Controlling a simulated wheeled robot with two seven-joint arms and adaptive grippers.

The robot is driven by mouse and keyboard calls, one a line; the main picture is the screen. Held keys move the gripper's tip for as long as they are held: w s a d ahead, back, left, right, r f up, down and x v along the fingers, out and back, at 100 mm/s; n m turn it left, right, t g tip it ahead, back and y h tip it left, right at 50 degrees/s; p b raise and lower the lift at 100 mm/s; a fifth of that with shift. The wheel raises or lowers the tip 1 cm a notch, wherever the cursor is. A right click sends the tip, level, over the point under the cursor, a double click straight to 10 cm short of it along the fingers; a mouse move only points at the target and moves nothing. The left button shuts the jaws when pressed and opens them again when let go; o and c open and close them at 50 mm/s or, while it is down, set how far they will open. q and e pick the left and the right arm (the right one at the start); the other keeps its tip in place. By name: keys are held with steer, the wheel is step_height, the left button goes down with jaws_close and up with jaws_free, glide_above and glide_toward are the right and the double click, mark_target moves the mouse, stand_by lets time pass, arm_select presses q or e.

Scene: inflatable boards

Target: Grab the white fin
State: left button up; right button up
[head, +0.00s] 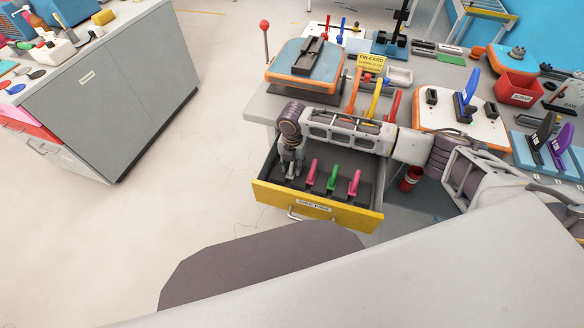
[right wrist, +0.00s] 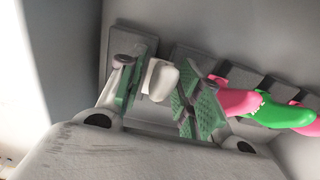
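The white fin (right wrist: 162,78) stands in a dark grey slotted holder inside the open yellow-fronted drawer (head: 315,206). My right gripper (head: 291,168) reaches down into the left end of this drawer and hides the white fin in the head view. In the right wrist view, the green-padded fingers of my right gripper (right wrist: 160,98) are apart, one on each side of the white fin. A gap shows between the left pad and the fin; contact on the right side is unclear. My left gripper is not in view.
A pink fin (head: 312,172), a green fin (head: 333,177) and another pink fin (head: 354,182) stand in a row to the right in the drawer. The workbench (head: 262,102) above holds boards and tools. A grey cabinet (head: 120,100) stands left; open floor lies between.

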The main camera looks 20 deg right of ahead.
jaws_close()
